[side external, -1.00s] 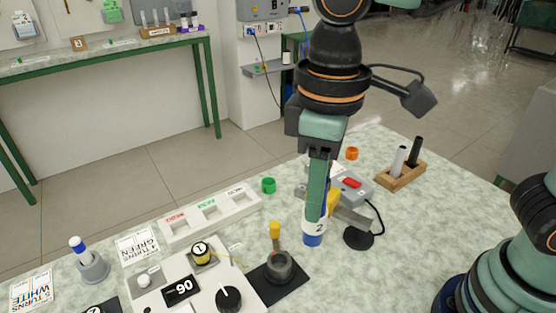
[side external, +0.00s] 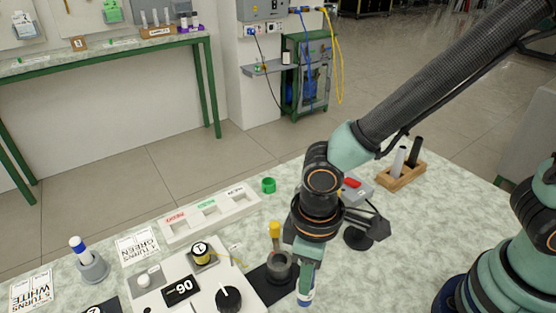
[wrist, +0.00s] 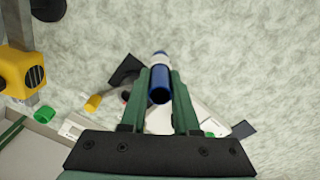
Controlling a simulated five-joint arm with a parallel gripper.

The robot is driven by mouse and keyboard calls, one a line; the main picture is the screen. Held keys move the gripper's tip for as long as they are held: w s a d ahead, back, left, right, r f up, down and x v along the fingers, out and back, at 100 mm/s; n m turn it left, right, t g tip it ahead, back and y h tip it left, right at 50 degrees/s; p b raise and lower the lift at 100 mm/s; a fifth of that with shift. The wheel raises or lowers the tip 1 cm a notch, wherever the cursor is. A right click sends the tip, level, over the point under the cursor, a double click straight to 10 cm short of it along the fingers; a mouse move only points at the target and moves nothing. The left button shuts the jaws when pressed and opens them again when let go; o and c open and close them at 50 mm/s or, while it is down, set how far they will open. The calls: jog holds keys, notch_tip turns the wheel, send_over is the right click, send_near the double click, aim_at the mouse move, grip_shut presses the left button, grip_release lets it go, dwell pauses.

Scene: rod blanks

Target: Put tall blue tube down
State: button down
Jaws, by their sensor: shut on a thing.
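The blue tube (side external: 306,299) with a white band is mostly hidden behind my gripper in the side view; only its lower part shows. My gripper (side external: 304,282) is shut on it, fingers pointing down, at the front middle of the marbled table. In the wrist view the tube (wrist: 160,90) sits between the two green fingers (wrist: 159,76), its blue open end towards the camera and its white band further along. I cannot tell whether its lower end touches the table.
A grey holder (side external: 281,268) with a yellow-topped piece stands on a black mat just left of my gripper. A white panel with a black knob (side external: 229,299) lies further left. A wooden rack (side external: 401,178) holds a white and a black rod behind. Bare table lies right of my gripper.

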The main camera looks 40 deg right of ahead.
jog(key=shift+f, duration=1)
jog(key=c, duration=0.7)
grip_release()
jog(key=shift+f, duration=0.15)
jog(key=shift+o, duration=0.2)
notch_tip(320, 180, up, 12)
jog(key=shift+r, duration=0.1)
jog(key=w+d+r+m+t, duration=0.2)
jog(key=w+d+r+m, duration=0.1)
jog(key=d, duration=0.6)
jog(key=shift+w+r+y, duration=0.35)
jog(key=shift+w+y, duration=0.05)
jog(key=shift+w, duration=0.4)
jog(key=shift+o, duration=0.5)
jog(key=d+r+m+t+h, duration=0.1)
jog(key=d+r+m+t, duration=0.2)
jog(key=d, duration=1)
jog(key=shift+w+d+r+m, duration=0.15)
jog(key=shift+w+d+m, duration=0.15)
jog(key=shift+w+m, duration=0.25)
